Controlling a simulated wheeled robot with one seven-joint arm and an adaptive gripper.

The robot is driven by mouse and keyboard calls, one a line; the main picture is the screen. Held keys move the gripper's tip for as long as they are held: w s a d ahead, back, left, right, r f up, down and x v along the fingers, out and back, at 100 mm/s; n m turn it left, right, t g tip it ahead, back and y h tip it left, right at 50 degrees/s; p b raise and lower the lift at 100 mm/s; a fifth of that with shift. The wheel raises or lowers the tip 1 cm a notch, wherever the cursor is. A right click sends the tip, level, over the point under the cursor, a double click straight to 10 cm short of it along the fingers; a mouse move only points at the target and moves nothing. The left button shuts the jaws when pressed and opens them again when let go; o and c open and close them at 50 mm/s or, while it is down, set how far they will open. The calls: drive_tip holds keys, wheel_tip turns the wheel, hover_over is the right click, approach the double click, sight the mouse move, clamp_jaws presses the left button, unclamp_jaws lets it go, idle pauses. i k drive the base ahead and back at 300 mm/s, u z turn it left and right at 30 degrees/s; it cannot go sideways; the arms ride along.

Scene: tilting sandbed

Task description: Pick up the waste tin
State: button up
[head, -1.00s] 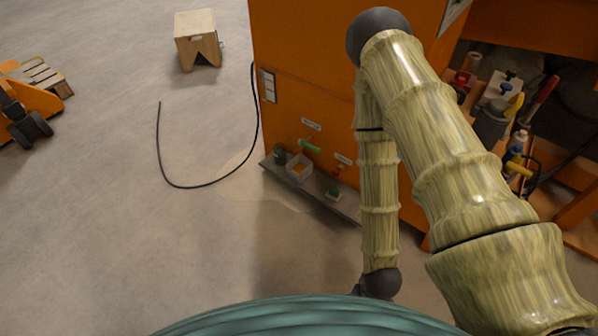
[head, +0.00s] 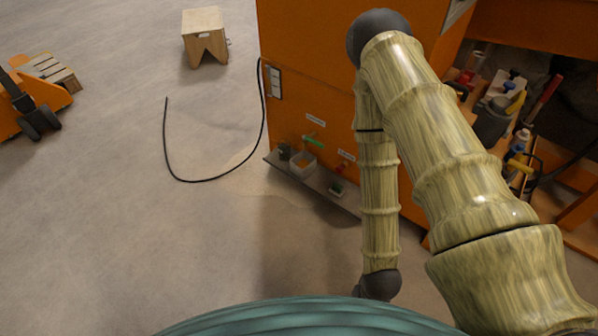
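I cannot tell for sure which object is the waste tin. On a low grey shelf (head: 312,183) along the foot of the orange machine stand a small dark tin (head: 284,151) and, to its right, a pale square container (head: 302,164) with something orange-brown inside. The container is below a green-handled tap (head: 313,141). My arm hangs down in the right half of the head view, in front of the machine. Its lower end drops behind my teal body, and my gripper is not visible.
The orange machine (head: 310,75) fills the upper middle. A black cable (head: 202,181) loops over the floor to its left. A wooden stool (head: 205,38) stands behind, and an orange pallet truck (head: 32,103) is at far left.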

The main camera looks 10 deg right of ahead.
sight(304, 163)
drive_tip(key=k, duration=1.2)
drive_tip(key=u, duration=0.75)
drive_tip(key=i, duration=0.6)
drive_tip(key=u, duration=0.75)
drive_tip(key=i, duration=0.75)
drive_tip(key=z, duration=0.7)
drive_tip(key=i, duration=0.7)
drive_tip(key=z, duration=0.75)
